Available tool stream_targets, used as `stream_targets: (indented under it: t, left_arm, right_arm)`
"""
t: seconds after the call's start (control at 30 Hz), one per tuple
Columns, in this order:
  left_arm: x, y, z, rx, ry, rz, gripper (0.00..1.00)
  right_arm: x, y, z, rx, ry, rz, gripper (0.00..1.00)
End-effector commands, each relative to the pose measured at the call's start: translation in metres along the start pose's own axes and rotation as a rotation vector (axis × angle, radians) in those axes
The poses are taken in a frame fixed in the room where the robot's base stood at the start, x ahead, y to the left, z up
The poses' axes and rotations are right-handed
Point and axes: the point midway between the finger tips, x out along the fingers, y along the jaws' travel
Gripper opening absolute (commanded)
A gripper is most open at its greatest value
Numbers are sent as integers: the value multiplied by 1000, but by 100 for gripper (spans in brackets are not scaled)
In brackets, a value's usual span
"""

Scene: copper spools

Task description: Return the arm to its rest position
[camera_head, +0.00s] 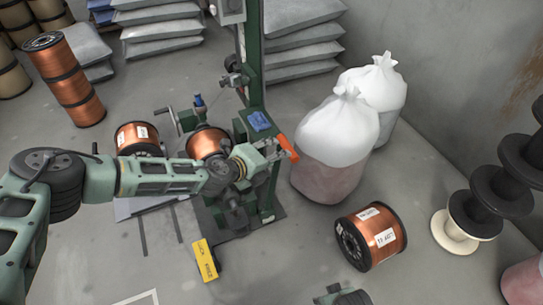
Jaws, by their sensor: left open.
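My left arm (160,178) reaches in from the left across the middle of the view, at about the height of the green machine. Its gripper (276,150) is open, in front of the machine's green post. An orange part (289,148) shows right at the fingertips; I cannot tell whether it touches them. I see nothing clearly held. A small piece of my own body shows at the bottom edge, but my right gripper does not show.
The green machine (257,60) holds a copper spool (207,141). Another copper spool (138,136) is behind my arm. White sacks (338,135) stand right of the gripper. A copper spool (371,237) lies on the floor. A yellow block (206,260) is below my arm. Bare floor lies at lower left.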

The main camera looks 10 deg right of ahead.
Motion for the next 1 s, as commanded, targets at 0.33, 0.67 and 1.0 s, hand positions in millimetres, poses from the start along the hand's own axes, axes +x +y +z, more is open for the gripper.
stream_targets:
  t: [0.33,0.67,1.0]
  left_arm:
    - [-1,0,0,0,0,0,42]
    - [4,-2,-23,-79,12,-19,42]
    - [13,-4,-99,-697,-37,-75,42]
  right_arm:
    - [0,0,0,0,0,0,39]
    - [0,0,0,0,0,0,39]
    - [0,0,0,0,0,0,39]
